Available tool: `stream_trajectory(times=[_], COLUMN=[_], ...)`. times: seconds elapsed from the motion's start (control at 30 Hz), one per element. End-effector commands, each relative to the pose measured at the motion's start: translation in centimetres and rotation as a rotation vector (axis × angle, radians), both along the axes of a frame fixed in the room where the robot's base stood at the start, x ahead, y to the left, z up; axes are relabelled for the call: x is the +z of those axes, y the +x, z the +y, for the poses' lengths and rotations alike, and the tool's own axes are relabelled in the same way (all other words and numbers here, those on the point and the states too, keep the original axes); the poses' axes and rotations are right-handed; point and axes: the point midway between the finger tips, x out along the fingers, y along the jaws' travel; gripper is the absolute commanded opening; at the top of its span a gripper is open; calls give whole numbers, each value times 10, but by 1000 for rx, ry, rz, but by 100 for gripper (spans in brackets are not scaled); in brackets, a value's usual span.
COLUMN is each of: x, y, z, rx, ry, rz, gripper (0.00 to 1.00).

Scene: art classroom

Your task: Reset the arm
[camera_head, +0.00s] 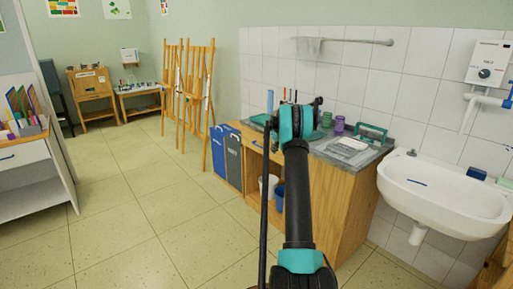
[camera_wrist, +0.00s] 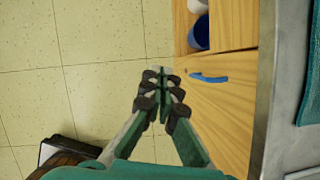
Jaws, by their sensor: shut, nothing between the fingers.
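My arm rises from the bottom middle of the head view, black with teal joints. In the head view its upper end stands in front of the wooden counter cabinet (camera_head: 345,207), and the fingers cannot be made out clearly there. In the wrist view my gripper (camera_wrist: 162,75) points down with its two fingers together and nothing between them. Below it lie the tiled floor (camera_wrist: 95,90) and the cabinet front with a blue handle (camera_wrist: 208,78). The gripper looks apart from the cabinet, though the gap is hard to judge.
A white sink (camera_head: 440,190) is on the right wall under a water heater (camera_head: 490,63). Blue and grey bins (camera_head: 226,155) stand left of the cabinet. Wooden easels (camera_head: 195,90) stand behind. A white shelf unit (camera_head: 28,170) is at left. The floor (camera_head: 140,220) between is clear.

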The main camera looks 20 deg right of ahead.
Motion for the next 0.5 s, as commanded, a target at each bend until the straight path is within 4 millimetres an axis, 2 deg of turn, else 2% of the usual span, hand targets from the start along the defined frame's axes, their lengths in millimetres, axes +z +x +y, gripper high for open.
stream_trajectory(times=[0.13, 0.27, 0.37, 0.5], x=[4, 19, 36, 59], y=[-3, -17, -38, -76], z=[4, 21, 43, 77], rx=[20, 131, 282, 526], ry=[-8, -53, -115, -215], rz=[-1, -5, -11, -20], gripper=[0, 0, 0, 0])
